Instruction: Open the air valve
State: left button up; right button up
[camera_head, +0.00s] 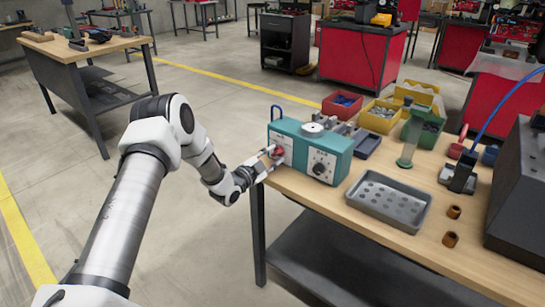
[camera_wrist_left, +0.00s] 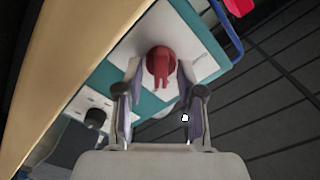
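The air valve is a red knob (camera_head: 279,151) on a white plate at the left end of a teal box (camera_head: 331,148) on the workbench. My left gripper (camera_head: 271,157) is right at this knob. In the left wrist view the red knob (camera_wrist_left: 161,62) lies between the tips of my left gripper (camera_wrist_left: 160,72), with a narrow gap showing on each side. The fingers look open around it, and contact cannot be made out. The knob's lever part points toward the gripper's palm. My right gripper is not in view.
A black dial (camera_head: 319,168) is on the box's front. A perforated metal tray (camera_head: 388,201), a clear cylinder on a green base (camera_head: 408,148) and two brown rings share the wooden bench (camera_head: 335,200). Red, yellow and green bins stand behind.

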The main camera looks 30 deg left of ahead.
pick_arm(q)
jog(key=s, duration=1.2)
jog(key=shift+a, duration=0.4)
